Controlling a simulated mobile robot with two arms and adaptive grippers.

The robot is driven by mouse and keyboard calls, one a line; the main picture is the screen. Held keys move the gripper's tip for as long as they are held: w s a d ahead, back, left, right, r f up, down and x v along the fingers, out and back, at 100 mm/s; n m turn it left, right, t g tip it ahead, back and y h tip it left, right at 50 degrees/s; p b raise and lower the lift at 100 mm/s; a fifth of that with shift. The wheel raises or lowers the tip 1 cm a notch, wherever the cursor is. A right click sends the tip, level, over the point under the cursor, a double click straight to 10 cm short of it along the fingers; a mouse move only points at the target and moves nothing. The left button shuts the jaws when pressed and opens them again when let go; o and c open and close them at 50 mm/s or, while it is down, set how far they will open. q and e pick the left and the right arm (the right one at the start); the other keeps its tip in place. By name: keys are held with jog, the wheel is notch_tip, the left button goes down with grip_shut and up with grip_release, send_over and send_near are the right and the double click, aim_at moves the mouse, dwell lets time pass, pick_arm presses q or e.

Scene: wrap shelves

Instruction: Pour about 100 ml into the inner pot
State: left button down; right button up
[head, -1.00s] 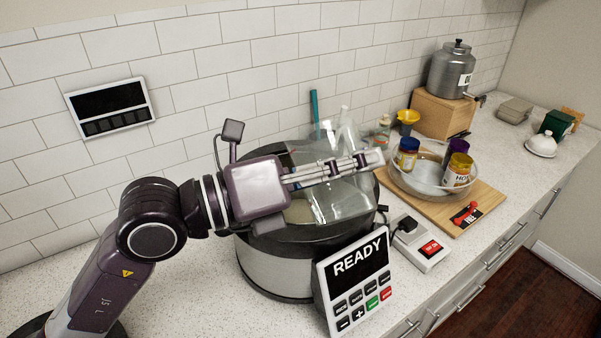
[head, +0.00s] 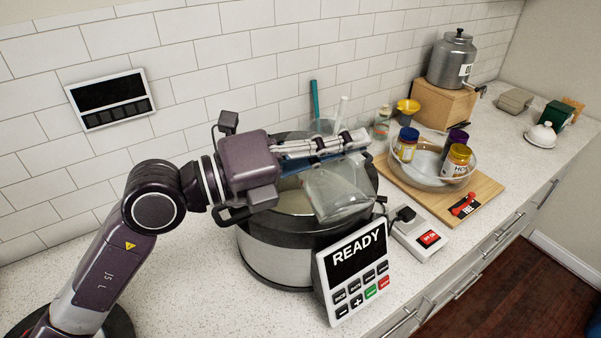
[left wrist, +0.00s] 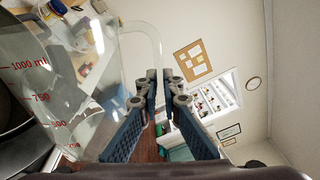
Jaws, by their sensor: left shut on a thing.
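A clear measuring jug (head: 338,192) is tilted over the open top of the cooker, mouth side down. In the left wrist view the jug (left wrist: 55,75) shows red ml marks, and clear liquid seems to lie inside. My left gripper (head: 355,138) is shut on the jug's handle, above the cooker. The inner pot (head: 294,202) sits in the round cooker (head: 275,258), partly hidden by the jug and my gripper. I cannot tell its liquid level or whether a stream is falling. My right gripper is not in view.
The cooker's READY panel (head: 355,270) stands in front. To the right are a red-switched power strip (head: 418,238) and a glass bowl (head: 425,175) of jars on a wooden board (head: 480,205). A metal dispenser (head: 450,60) stands behind. The front-left counter is clear.

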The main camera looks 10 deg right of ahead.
aim_at(333, 124)
pick_arm(q)
jog(key=shift+w+a+r+n, duration=0.15)
jog(key=shift+w+r+n, duration=0.1)
jog(key=shift+w+n, duration=0.35)
jog(key=shift+w+a+n+p, duration=0.1)
jog(key=shift+w+n+p, duration=0.25)
jog(key=shift+w, duration=0.15)
jog(key=shift+s+a, duration=0.15)
jog(key=shift+s, duration=0.05)
jog(key=shift+w+a+r+n+p, duration=0.1)
jog(key=shift+w+a+n+p, duration=0.1)
jog(key=shift+w+n+p, duration=0.6)
dwell(1.4)
jog(key=s+m+b, duration=0.2)
jog(key=s, duration=0.1)
jog(key=s+f+m+b, duration=0.1)
jog(key=s, duration=0.1)
jog(key=shift+d, duration=0.4)
jog(key=shift+s+d+r+m, duration=0.1)
jog(key=shift+s+r+m, duration=0.15)
jog(key=shift+s+m, duration=0.35)
jog(key=shift+s+d+r+m, duration=0.1)
jog(key=shift+s+r+m, duration=0.2)
jog(key=shift+m, duration=0.45)
